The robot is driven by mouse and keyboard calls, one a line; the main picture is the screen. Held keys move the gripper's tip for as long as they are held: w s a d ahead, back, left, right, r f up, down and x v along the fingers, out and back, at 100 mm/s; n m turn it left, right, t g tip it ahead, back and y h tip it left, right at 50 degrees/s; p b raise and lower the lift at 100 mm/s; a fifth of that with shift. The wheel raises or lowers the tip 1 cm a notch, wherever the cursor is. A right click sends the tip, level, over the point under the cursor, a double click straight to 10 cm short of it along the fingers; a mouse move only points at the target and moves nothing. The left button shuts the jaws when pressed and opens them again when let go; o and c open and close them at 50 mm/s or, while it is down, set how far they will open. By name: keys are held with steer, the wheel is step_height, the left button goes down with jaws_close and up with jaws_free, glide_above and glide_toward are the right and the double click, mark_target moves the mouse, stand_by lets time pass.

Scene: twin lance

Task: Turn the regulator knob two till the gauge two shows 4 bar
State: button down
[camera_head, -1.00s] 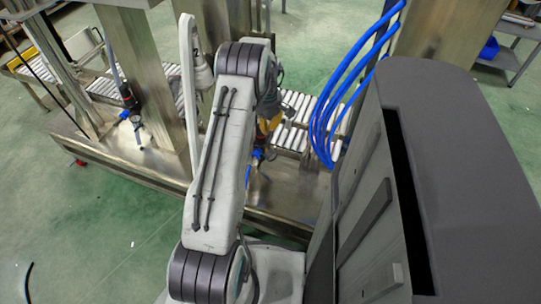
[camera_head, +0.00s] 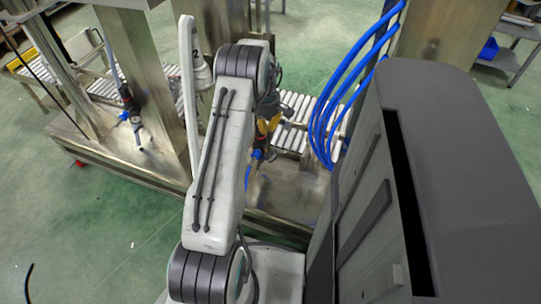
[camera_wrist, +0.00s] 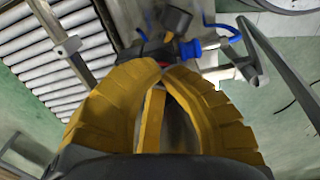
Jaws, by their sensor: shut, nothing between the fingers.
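My gripper (camera_wrist: 160,66) has two ribbed yellow fingers, and their tips meet with nothing held between them. Just beyond the tips in the wrist view is a regulator assembly with a blue fitting (camera_wrist: 190,49), dark parts and a bit of red. A dark grey block or knob (camera_wrist: 174,19) shows above it; I cannot tell which. Whether the fingertips touch the assembly is unclear. In the head view my gripper (camera_head: 266,128) is partly hidden behind my arm, above a blue fitting (camera_head: 257,154). No readable face of gauge two shows.
Another regulator (camera_head: 126,98) with a small gauge (camera_head: 136,118) is mounted at the left post. White roller conveyors (camera_head: 295,106) lie behind. Blue hoses (camera_head: 345,85) hang to the right of my gripper. Steel posts (camera_head: 145,80) stand close by; green floor lies in front.

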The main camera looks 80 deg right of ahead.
steer(key=shift+w+a+f, duration=0.1)
steer(key=shift+w+f, duration=0.15)
steer(key=shift+w, duration=0.1)
stand_by(0.3)
steer(key=shift+s+d+r, duration=0.1)
steer(key=shift+d+r, duration=0.05)
steer(key=shift+d, duration=0.2)
steer(key=shift+d, duration=0.3)
steer(key=shift+d+r, duration=0.1)
stand_by(0.3)
steer(key=shift+s, duration=0.25)
steer(key=shift+s+r, duration=0.1)
steer(key=shift+s, duration=0.05)
step_height(320, 180, up, 6)
steer(key=p, duration=0.3)
steer(key=shift+s+p, duration=0.1)
steer(key=shift+p, duration=0.3)
